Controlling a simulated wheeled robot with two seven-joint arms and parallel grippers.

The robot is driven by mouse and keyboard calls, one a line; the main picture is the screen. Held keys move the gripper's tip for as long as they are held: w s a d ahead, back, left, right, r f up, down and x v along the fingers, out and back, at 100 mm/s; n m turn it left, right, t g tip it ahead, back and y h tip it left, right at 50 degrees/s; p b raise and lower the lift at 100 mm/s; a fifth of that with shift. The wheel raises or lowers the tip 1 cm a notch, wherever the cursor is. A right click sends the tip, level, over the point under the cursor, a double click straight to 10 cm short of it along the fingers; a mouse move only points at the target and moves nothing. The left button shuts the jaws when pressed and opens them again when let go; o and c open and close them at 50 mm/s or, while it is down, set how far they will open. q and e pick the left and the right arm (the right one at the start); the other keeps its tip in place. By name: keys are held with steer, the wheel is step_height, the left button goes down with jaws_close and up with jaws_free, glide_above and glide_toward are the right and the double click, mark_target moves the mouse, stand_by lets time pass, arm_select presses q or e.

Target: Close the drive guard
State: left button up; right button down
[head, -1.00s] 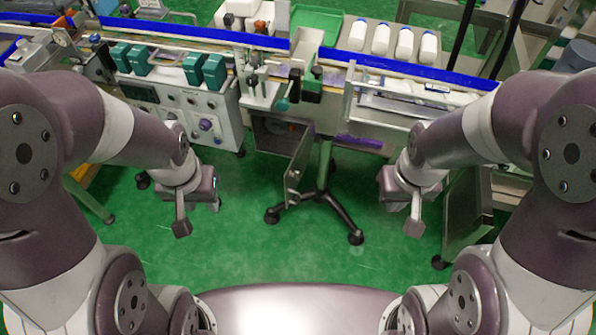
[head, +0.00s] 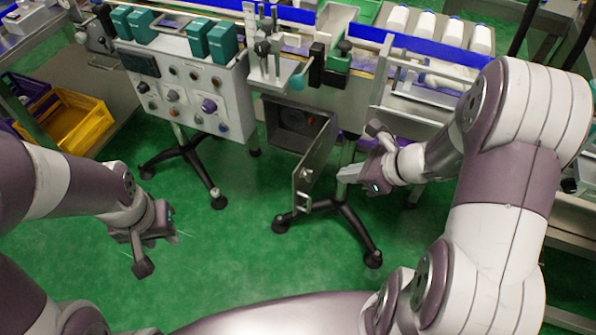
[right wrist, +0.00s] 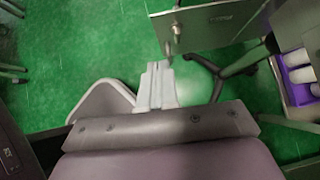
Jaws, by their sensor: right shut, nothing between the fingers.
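The drive guard (head: 314,160) is a grey hinged door below the conveyor. It stands swung open towards me, baring a dark compartment (head: 288,118). A small latch or knob sits near its free edge. The guard also shows at the top of the right wrist view (right wrist: 218,25), with a knob at its lower left. My right gripper (head: 342,174) is shut and empty, just right of the guard and apparently apart from it. Its fingers (right wrist: 157,72) point towards the guard's knob edge. My left gripper (head: 141,264) hangs over the floor at lower left, its jaw state unclear.
A control box (head: 185,92) with knobs stands left of the guard. Wheeled stand legs (head: 345,222) lie beneath it. A purple bin (right wrist: 296,80) shows at right in the right wrist view. A yellow crate (head: 75,125) is far left. The green floor in front is clear.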

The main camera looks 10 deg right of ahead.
mark_target(296, 175)
steer(key=shift+w+a+r+b+x, duration=0.25)
steer(key=shift+b+x, duration=0.25)
steer(key=shift+x, duration=1.45)
steer(key=shift+w+a+r+b+x, duration=0.1)
steer(key=shift+a+r+b+x, duration=0.25)
steer(key=shift+x, duration=1.6)
steer(key=shift+w+a+r+b+x, duration=0.25)
steer(key=shift+b+x, duration=0.35)
steer(key=shift+x, duration=1.35)
